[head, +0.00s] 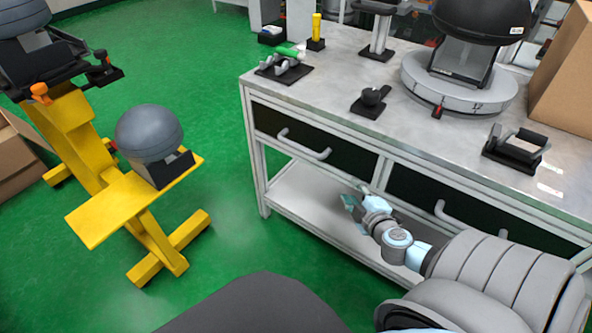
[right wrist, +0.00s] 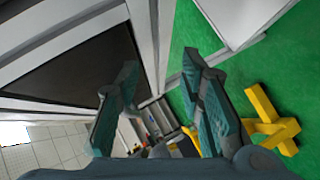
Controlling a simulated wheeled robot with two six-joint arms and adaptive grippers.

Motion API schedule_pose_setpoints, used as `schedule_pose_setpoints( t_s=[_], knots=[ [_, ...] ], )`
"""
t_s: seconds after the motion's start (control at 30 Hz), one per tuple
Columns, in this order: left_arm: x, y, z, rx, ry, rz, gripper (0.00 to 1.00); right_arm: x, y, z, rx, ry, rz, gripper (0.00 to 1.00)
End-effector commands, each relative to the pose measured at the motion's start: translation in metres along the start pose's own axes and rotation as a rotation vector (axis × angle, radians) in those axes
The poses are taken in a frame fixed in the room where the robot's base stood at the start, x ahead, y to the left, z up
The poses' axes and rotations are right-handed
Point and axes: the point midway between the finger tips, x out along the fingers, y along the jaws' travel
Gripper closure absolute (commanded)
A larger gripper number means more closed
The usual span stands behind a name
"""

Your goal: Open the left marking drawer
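The left marking drawer (head: 345,150) is a dark front panel in the grey workbench, with a pale bar handle (head: 304,146). Its front looks flush with the frame, so it appears shut. My right gripper (head: 356,203) is below and to the right of that handle in the head view, in front of the bench and apart from the handle. In the right wrist view my right gripper (right wrist: 160,75) has its two teal fingers spread with nothing between them. A dark panel (right wrist: 80,72) fills the left of that view. My left gripper is not in view.
A second dark drawer (head: 418,195) with a handle is to the right. The workbench top (head: 330,80) carries a black stand, small holders and a cardboard box (head: 566,80). A yellow stand (head: 105,215) with a grey dome is at left. Green floor (head: 225,185) lies between.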

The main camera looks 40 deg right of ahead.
Motion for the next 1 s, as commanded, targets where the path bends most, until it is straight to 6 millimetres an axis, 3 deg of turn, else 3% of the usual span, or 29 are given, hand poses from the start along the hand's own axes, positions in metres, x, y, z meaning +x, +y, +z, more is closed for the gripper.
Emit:
schedule_pose_setpoints(
  t_s=[0.03, 0.13, 0.23, 0.37, 0.53, 0.7, 1.0],
  knots=[
    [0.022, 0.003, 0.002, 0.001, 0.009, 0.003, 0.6, 0.009, 0.002, -0.018, -0.07, 0.101, 0.055, 0.65],
    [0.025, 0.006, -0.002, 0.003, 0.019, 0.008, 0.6, 0.004, 0.024, -0.066, -0.196, 0.288, 0.135, 0.65],
    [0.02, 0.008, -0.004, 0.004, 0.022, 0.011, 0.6, -0.001, 0.034, -0.091, -0.251, 0.372, 0.165, 0.65],
    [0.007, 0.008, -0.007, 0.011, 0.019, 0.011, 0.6, 0.013, 0.041, -0.101, -0.256, 0.38, 0.171, 0.65],
    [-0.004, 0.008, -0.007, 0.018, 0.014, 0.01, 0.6, 0.048, 0.048, -0.118, -0.247, 0.383, 0.173, 0.65],
    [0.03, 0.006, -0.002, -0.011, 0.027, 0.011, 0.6, 0.077, 0.055, -0.132, -0.249, 0.381, 0.169, 0.65],
    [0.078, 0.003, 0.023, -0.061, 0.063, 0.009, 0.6, 0.105, 0.058, -0.143, -0.253, 0.379, 0.17, 0.65]
  ],
)
